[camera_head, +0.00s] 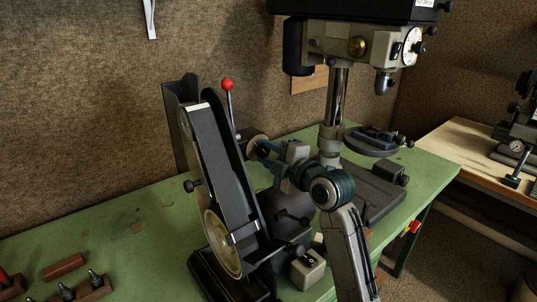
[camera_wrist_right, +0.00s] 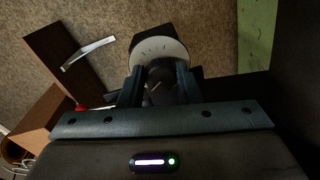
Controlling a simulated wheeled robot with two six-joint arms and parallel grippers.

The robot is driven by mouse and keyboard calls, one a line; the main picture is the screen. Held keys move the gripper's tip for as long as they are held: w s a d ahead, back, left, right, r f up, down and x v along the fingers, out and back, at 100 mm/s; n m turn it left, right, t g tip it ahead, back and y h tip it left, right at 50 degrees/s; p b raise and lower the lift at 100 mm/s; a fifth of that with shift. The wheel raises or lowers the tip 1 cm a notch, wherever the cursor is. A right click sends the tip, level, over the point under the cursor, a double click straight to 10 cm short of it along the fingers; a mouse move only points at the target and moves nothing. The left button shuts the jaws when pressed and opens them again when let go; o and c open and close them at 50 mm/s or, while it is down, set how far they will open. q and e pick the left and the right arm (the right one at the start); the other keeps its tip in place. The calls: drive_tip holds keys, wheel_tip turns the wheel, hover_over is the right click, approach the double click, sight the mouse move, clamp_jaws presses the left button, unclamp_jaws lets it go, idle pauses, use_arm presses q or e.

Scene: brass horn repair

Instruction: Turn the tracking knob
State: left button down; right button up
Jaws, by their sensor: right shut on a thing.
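The belt grinder (camera_head: 222,165) stands on the green bench with its belt arm tilted. My right gripper (camera_head: 264,148) reaches in from the right behind the belt arm, at a pale round disc (camera_head: 256,145). In the right wrist view my right gripper (camera_wrist_right: 160,88) is shut on the dark tracking knob (camera_wrist_right: 161,76), with one finger on each side of it. A pale dial with tick marks (camera_wrist_right: 158,49) shows just beyond the knob. In the head view the fingers and arm largely hide the knob. My left gripper is in neither view.
A lever with a red ball (camera_head: 227,85) rises beside the belt arm. A drill press (camera_head: 335,100) stands to the right, close to my arm. A switch box (camera_head: 307,268) sits below. The green bench (camera_head: 110,215) is mostly clear at left.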

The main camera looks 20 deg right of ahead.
drive_tip(key=o, duration=1)
drive_tip(key=shift+c, duration=0.2)
drive_tip(key=b+v, duration=0.3)
drive_tip(key=v, duration=0.7)
drive_tip(key=shift+s+d+b, duration=0.2)
drive_tip(key=shift+s+b, duration=0.1)
drive_tip(key=shift+s, duration=0.05)
